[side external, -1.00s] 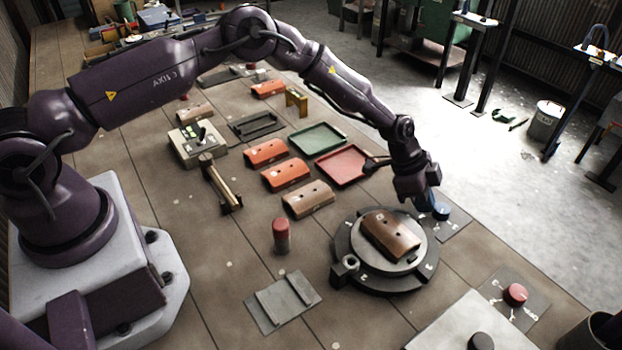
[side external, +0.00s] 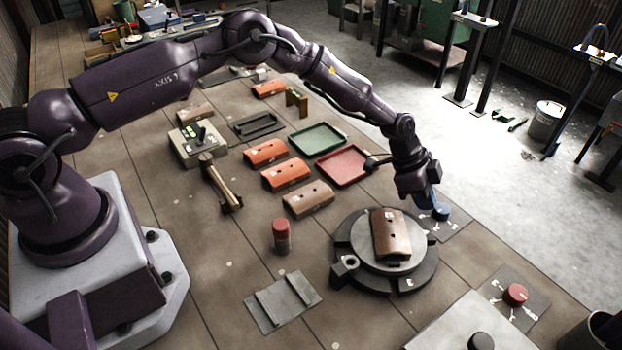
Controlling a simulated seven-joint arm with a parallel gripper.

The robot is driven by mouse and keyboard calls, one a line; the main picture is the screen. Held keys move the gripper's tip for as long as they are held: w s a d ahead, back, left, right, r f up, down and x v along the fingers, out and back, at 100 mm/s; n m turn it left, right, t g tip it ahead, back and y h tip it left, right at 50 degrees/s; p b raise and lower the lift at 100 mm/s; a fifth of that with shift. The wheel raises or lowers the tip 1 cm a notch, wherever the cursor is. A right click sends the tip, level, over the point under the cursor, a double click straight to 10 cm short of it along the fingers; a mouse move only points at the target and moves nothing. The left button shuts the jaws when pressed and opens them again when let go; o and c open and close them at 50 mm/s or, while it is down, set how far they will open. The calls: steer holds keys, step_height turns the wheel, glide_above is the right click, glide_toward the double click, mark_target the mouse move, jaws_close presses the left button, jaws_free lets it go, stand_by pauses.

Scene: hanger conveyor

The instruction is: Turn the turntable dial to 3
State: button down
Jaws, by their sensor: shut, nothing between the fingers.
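The turntable (side external: 350,252) is a dark round base with a grey disc on top. A brown curved piece (side external: 391,233) lies on the disc, its long side running nearly up and down in the picture. A blue dial (side external: 441,212) sits on a grey plate (side external: 452,227) just behind and to the right of the turntable. My gripper (side external: 433,205) points down and is shut right at the blue dial. I cannot tell whether it touches the dial. The gripper partly hides the dial, and its number marks are too small to read.
A red dial (side external: 515,294) on a grey plate stands at the lower right. A red-topped cylinder (side external: 281,236) stands left of the turntable. Orange and brown curved pieces, a green tray (side external: 318,139) and a red tray (side external: 344,166) lie behind.

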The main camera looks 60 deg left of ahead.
steer(key=shift+w+a+f, duration=0.35)
steer(key=shift+w+a, duration=0.1)
steer(key=shift+w, duration=0.15)
steer(key=shift+w, duration=0.15)
steer(key=shift+a, duration=0.1)
stand_by(0.3)
steer(key=shift+a, duration=0.4)
steer(key=shift+d+r, duration=0.15)
steer(key=shift+r, duration=3.05)
